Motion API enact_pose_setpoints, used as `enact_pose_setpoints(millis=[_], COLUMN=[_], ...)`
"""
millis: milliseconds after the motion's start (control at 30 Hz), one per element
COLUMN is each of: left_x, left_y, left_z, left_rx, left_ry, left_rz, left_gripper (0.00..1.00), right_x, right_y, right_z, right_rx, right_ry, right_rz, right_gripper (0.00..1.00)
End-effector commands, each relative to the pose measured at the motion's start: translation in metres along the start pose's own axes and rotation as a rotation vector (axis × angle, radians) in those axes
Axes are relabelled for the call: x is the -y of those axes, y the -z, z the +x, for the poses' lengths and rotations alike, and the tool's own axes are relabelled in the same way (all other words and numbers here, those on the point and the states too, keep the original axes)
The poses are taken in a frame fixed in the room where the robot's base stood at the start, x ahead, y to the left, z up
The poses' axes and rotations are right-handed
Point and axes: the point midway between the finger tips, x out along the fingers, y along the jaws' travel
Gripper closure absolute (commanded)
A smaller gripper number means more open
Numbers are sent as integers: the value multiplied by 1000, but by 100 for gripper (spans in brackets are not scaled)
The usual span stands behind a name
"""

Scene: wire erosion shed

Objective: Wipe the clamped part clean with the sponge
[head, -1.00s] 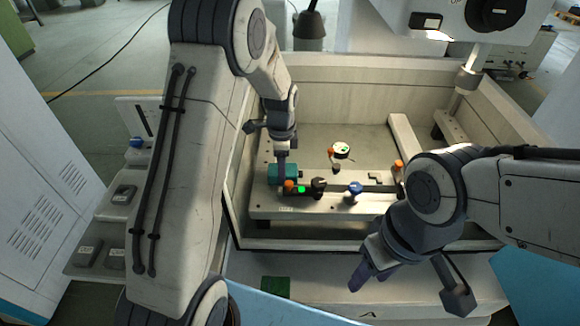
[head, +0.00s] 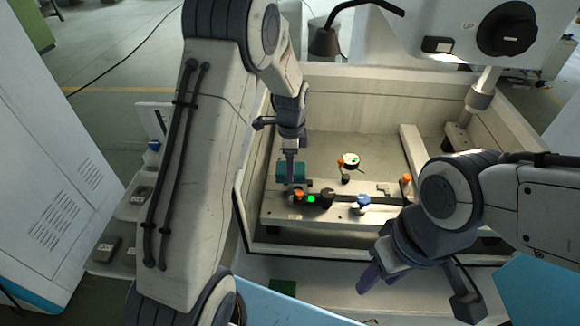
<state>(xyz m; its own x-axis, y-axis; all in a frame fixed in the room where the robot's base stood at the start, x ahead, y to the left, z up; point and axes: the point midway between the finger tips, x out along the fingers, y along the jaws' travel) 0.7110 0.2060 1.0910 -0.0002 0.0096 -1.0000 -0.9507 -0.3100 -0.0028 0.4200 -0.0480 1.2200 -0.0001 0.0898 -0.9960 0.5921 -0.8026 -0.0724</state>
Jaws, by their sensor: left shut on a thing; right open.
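My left gripper (head: 290,170) points down over the left end of the pale fixture rail (head: 275,216) in the tank. It is shut on a teal block (head: 299,172), which looks like the sponge. The block is at the rail's left end, just behind an orange knob (head: 299,195). I cannot tell whether it touches the surface under it. The clamped part is not clearly made out; the gripper and block may hide it. My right gripper (head: 416,288) is open and empty, its fingers wide apart, near the tank's front edge.
A black knob (head: 327,197) and a blue knob (head: 362,202) stand along the rail. A round dial (head: 351,160) stands behind it. The tank wall (head: 345,85) rises around the fixture. A dark green pad (head: 283,288) lies on the front ledge. The machine head (head: 485,30) overhangs at upper right.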

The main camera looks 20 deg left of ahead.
Motion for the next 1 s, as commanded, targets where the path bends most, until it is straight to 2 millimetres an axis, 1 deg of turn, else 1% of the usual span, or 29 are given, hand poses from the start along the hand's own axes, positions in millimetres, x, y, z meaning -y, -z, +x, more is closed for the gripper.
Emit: enact_pose_setpoints(millis=[33,67,367,467,767,1000], left_x=[0,0,1,1,1,1], left_y=[0,0,0,0,0,0], left_z=[-9,-10,-9,-13,-40,-39], left_rx=[-1,-1,-1,-1,-2,-1], left_ry=[1,2,3,3,4,3], left_rz=[0,0,0,0,0,0], left_gripper=[73,73,73,73,73,73], right_x=[0,1,0,1,2,2], right_y=[0,0,0,0,2,2], right_z=[-7,-8,-7,-10,-33,-32], right_rx=[0,0,0,0,0,0], right_ry=[0,0,0,0,0,0], right_rz=[0,0,0,0,0,0], right_gripper=[50,50,50,50,50,50])
